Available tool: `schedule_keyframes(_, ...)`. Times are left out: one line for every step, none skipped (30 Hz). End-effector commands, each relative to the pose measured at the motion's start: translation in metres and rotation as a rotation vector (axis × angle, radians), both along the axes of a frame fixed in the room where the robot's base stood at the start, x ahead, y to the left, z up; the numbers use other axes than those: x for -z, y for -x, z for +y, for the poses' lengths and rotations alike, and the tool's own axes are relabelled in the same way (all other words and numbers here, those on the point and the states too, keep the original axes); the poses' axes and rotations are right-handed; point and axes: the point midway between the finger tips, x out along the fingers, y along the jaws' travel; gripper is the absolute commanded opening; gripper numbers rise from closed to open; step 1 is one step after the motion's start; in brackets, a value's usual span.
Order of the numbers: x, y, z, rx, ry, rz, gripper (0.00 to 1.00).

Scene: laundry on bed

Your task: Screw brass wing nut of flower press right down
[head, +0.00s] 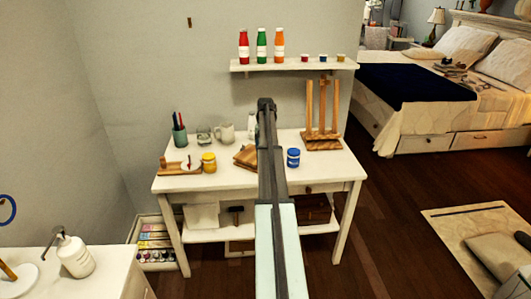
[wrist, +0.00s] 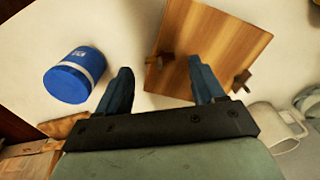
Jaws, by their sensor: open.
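The flower press (wrist: 205,45) is a square, striped wooden block on the white table in the wrist view. One dark brownish wing nut (wrist: 160,58) sits near its left edge, between my fingertips in the picture. A second wing nut (wrist: 241,81) sits near its right corner, just right of my right finger. My gripper (wrist: 161,66) is open, its fingers apart, and seems to be above the press; I see no contact. In the head view, the press (head: 245,157) is partly hidden behind my arm, and my fingers are not visible.
A blue jar (wrist: 75,75) stands left of my gripper in the wrist view, and a white mug (wrist: 272,125) at the right. On the table (head: 225,180) are also a yellow jar (head: 209,162), a pen cup (head: 179,135) and a wooden easel (head: 322,120). A bottle shelf (head: 295,66) hangs above.

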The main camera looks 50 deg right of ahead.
Motion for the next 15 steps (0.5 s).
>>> schedule_keyframes(0.008, 0.0, 0.0, 0.0, -0.001, 0.001, 0.68)
schedule_keyframes(0.012, 0.0, 0.0, 0.0, -0.001, 0.001, 0.68)
schedule_keyframes(0.016, 0.0, 0.0, 0.0, -0.001, 0.001, 0.68)
schedule_keyframes(0.019, 0.0, 0.0, 0.0, -0.001, 0.001, 0.68)
schedule_keyframes(0.021, 0.0, 0.0, 0.0, -0.001, 0.001, 0.68)
schedule_keyframes(0.024, 0.0, 0.0, 0.0, -0.001, 0.001, 0.68)
schedule_keyframes(0.025, 0.0, 0.0, 0.0, -0.001, 0.001, 0.68)
schedule_keyframes(0.027, 0.0, 0.0, 0.0, 0.0, 0.0, 0.68)
schedule_keyframes(0.028, 0.0, 0.0, 0.0, 0.0, 0.0, 0.68)
schedule_keyframes(0.029, 0.0, 0.0, 0.0, 0.0, 0.0, 0.68)
schedule_keyframes(0.03, 0.0, 0.0, 0.0, 0.0, 0.0, 0.68)
schedule_keyframes(0.031, 0.0, 0.0, 0.0, 0.0, 0.0, 0.68)
schedule_keyframes(0.031, 0.0, 0.0, 0.0, 0.0, 0.0, 0.68)
schedule_keyframes(0.031, 0.0, 0.0, 0.0, 0.001, -0.001, 0.68)
schedule_keyframes(0.031, 0.0, 0.0, 0.0, 0.001, -0.001, 0.68)
